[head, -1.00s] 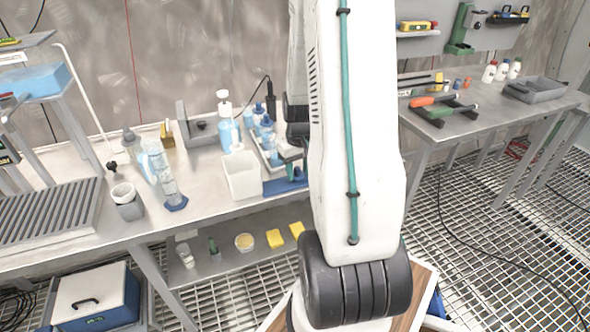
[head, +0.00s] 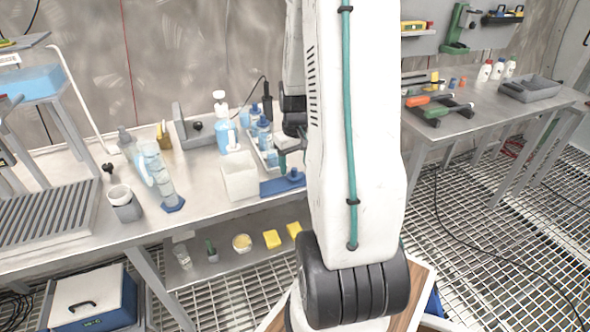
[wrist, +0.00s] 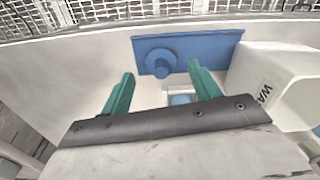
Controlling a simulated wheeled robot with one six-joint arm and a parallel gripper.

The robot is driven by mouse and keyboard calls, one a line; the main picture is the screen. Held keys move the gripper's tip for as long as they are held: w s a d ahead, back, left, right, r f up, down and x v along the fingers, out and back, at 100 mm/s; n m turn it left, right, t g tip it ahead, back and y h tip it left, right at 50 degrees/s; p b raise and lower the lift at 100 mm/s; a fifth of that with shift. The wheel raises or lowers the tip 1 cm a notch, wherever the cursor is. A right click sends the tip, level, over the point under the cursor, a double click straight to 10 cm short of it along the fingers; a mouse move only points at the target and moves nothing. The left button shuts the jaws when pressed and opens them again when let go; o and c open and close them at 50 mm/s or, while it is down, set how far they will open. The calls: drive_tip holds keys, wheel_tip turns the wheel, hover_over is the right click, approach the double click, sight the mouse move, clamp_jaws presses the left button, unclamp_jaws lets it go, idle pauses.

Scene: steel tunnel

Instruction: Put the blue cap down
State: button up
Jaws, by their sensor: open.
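The blue cap (wrist: 160,62) rests on a flat blue mat (wrist: 215,47), left of the mat's middle in the wrist view. In the head view the cap (head: 294,174) stands on the mat (head: 272,189) near the bench's front edge. My gripper (wrist: 161,69) is open, its two green fingers apart and empty, with the cap showing beyond and between the tips. In the head view my gripper (head: 293,154) is just above and behind the cap, partly hidden by my arm.
A white bin (head: 240,178) stands directly beside the mat. A tray with several bottles (head: 262,132) and a pump bottle (head: 225,130) stand behind. A graduated cylinder (head: 165,185) stands to the left. A small clear and blue thing (wrist: 180,98) shows between the fingers, unclear.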

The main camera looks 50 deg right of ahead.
sight(295, 169)
wheel_tip(295, 169, up, 9)
drive_tip(key=a+r+n, duration=0.1)
drive_tip(key=a+r, duration=0.4)
drive_tip(key=a, duration=0.3)
drive_tip(key=a+r+n, duration=0.1)
drive_tip(key=a+r, duration=0.3)
drive_tip(key=a, duration=0.4)
drive_tip(key=s+a+r+n+t, duration=0.1)
drive_tip(key=s+a+r, duration=0.3)
drive_tip(key=s+a, duration=0.8)
drive_tip(key=shift+s+a+r+n, duration=0.2)
drive_tip(key=shift+s+a+n, duration=0.1)
drive_tip(key=shift+a+n, duration=0.7)
drive_tip(key=shift+a, duration=0.15)
